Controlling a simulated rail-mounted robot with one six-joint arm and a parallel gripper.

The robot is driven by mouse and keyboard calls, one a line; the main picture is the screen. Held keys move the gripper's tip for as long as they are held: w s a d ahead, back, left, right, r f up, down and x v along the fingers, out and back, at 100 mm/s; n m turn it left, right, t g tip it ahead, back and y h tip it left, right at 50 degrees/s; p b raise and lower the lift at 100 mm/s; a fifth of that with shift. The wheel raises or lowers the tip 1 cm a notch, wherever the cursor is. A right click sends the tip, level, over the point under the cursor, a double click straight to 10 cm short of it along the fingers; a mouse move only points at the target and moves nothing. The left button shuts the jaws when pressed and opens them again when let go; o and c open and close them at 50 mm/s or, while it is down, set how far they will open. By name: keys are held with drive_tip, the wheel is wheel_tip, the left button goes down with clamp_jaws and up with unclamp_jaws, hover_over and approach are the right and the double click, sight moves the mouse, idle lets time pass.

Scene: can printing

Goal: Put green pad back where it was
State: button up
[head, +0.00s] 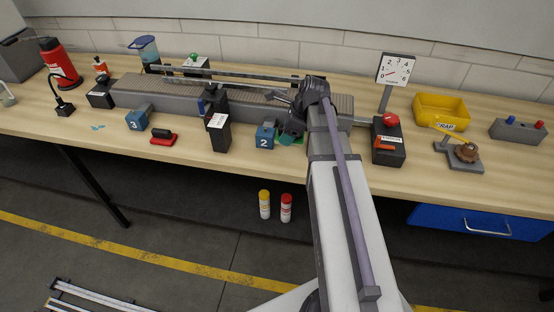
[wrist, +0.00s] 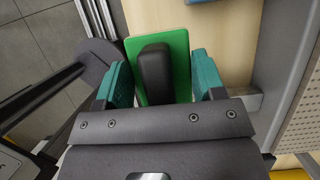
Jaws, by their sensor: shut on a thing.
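The green pad (wrist: 181,47) is a flat green plate with a black grip on top. In the wrist view it lies between the two teal fingers of my gripper (wrist: 163,82), which is shut on it across its sides. In the head view my gripper (head: 291,138) is low at the table's front edge, just right of the blue block marked 2 (head: 265,138). Only a bit of the green pad (head: 300,141) shows there; my arm hides the rest. I cannot tell whether the pad touches the table.
A red pad with a black grip (head: 163,137) lies between the blue block marked 3 (head: 138,119) and a dark upright box (head: 218,134). The conveyor (head: 170,94) runs behind. A dark box with a red button (head: 389,144) stands right of my arm, near a yellow scrap bin (head: 441,108).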

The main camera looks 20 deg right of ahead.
drive_tip(key=b, duration=0.6)
hover_over(284, 160)
drive_tip(key=s+d, duration=0.1)
wheel_tip(284, 160, down, 6)
drive_tip(key=shift+d+f, duration=0.1)
wheel_tip(284, 160, down, 4)
drive_tip(key=b, duration=0.4)
drive_tip(key=shift+f, duration=0.15)
drive_tip(key=shift+r, duration=0.3)
drive_tip(key=shift+f, duration=0.2)
drive_tip(key=o, duration=0.9)
